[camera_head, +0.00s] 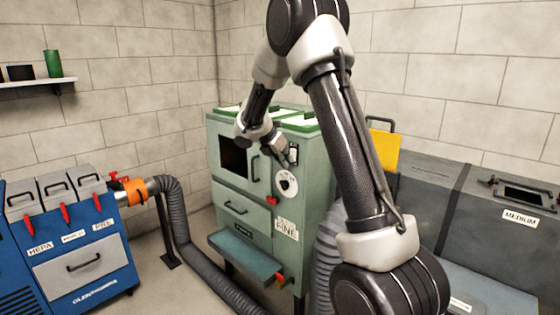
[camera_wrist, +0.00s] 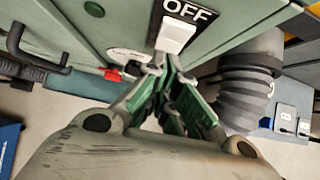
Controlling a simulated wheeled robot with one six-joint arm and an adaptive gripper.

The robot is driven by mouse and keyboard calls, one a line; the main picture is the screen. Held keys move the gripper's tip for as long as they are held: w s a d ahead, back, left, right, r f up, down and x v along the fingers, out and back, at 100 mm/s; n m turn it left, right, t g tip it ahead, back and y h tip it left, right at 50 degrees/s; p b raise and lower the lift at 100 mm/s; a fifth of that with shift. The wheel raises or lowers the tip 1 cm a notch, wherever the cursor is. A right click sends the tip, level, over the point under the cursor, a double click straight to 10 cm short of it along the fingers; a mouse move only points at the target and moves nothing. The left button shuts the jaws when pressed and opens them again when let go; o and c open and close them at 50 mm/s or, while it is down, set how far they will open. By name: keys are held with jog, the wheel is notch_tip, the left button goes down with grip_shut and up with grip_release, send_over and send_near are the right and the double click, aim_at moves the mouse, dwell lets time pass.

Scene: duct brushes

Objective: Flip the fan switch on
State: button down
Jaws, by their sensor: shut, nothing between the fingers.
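The fan switch (camera_wrist: 175,36) is a white lever on a black plate marked OFF (camera_wrist: 190,11), at the top of the wrist view. The plate is on the side of a pale green cabinet (camera_head: 233,186). In the head view the switch plate (camera_head: 293,153) shows small beside my gripper (camera_head: 280,146). In the wrist view my gripper (camera_wrist: 167,66) is shut and empty, with its green-padded fingertips right at the lower end of the white lever. I cannot tell whether they touch it.
A round dial (camera_head: 287,186) and a red knob (camera_head: 271,201) sit below the switch. A grey hose (camera_wrist: 250,80) is close on the right in the wrist view. A blue HEPA unit (camera_head: 85,262) stands left; grey cabinets (camera_head: 430,190) stand right.

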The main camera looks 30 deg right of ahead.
dwell(0.3)
jog(key=shift+w+d+f, duration=0.15)
jog(key=shift+d, duration=0.2)
jog(key=shift+r, duration=0.9)
jog(key=a+f+v, duration=0.2)
jog(key=v, duration=1)
jog(key=shift+s+a+r, duration=0.35)
jog(key=shift+s+r, duration=0.05)
jog(key=shift+s, duration=0.1)
